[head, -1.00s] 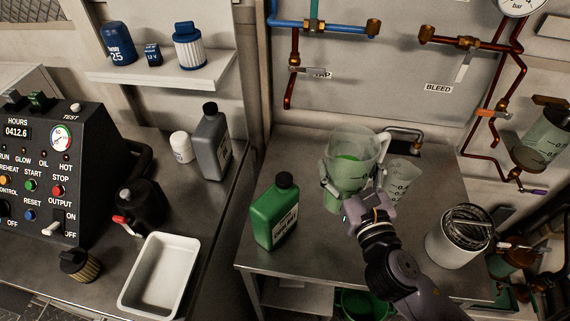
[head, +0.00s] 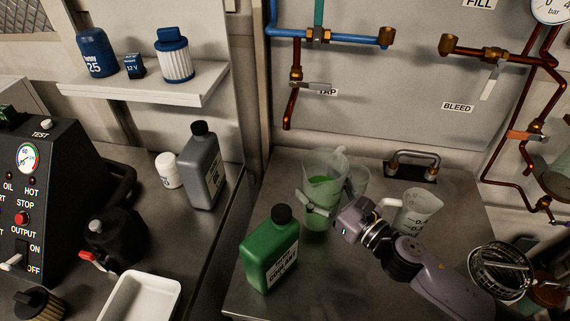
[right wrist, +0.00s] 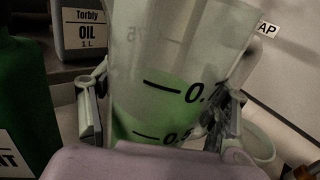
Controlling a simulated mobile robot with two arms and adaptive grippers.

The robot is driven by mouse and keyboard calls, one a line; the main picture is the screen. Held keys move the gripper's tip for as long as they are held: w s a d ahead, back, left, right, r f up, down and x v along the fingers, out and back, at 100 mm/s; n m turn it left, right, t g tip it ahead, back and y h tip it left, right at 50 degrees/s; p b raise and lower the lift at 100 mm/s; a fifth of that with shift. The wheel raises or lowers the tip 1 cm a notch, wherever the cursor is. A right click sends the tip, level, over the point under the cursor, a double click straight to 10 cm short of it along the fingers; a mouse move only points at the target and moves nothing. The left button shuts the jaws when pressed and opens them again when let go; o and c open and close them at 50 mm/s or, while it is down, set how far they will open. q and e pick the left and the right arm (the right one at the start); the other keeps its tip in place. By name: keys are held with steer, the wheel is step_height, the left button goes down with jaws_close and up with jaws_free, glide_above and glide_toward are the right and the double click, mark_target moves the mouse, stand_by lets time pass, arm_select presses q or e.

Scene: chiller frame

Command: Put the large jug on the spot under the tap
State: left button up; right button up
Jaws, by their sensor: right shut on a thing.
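The large jug (head: 325,165) is clear, with a spout, scale marks and green liquid in it. It is upright over the steel bench, right of and in front of the tap pipe's open lower end (head: 288,122). I cannot tell whether its base touches the bench. My right gripper (head: 317,208) is shut around the jug's body. In the right wrist view, its fingers are on both sides of the jug (right wrist: 170,70). The spot under the tap cannot be made out. My left gripper is not in view.
A green coolant bottle (head: 270,250) stands close to the jug's left front. A wire basket (head: 500,270) is at the far right.

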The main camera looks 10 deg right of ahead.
arm_select(q)
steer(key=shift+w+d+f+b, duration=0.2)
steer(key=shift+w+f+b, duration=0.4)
steer(key=shift+b, duration=0.45)
arm_select(e)
steer(key=w+a+f, duration=0.3)
steer(key=w+a, duration=0.2)
steer(key=w, duration=0.5)
steer(key=shift+w+a+f, duration=0.15)
steer(key=shift+w+a, duration=0.15)
steer(key=shift+w, duration=0.1)
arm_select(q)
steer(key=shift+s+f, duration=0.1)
arm_select(e)
steer(key=shift+f, duration=0.15)
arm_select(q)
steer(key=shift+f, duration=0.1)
arm_select(e)
steer(key=o, duration=1.8)
steer(key=shift+s, duration=0.1)
